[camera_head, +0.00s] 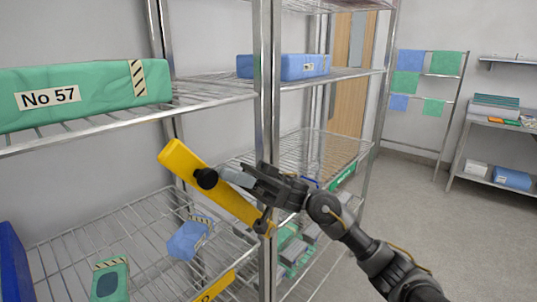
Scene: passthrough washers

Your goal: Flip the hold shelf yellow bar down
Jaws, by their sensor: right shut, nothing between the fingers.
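The yellow bar (180,160) is tilted, its upper-left end raised and its lower-right end by the metal shelf post. It stands out above the lower wire shelf (150,215). My right gripper (212,179) is shut and empty, its tip overlapping the bar's upper half from the right; I cannot tell whether it touches. A dark round piece at the tip hides part of the bar. A yellow label (215,287) with partly hidden lettering is on the lower shelf's front edge. My left gripper is not in view.
A green pack marked No 57 (100,92) lies on the shelf above. The front post (266,100) stands close to my right gripper. Blue (187,240) and green (110,280) packs lie on the lower shelf. Open floor (450,220) is at right.

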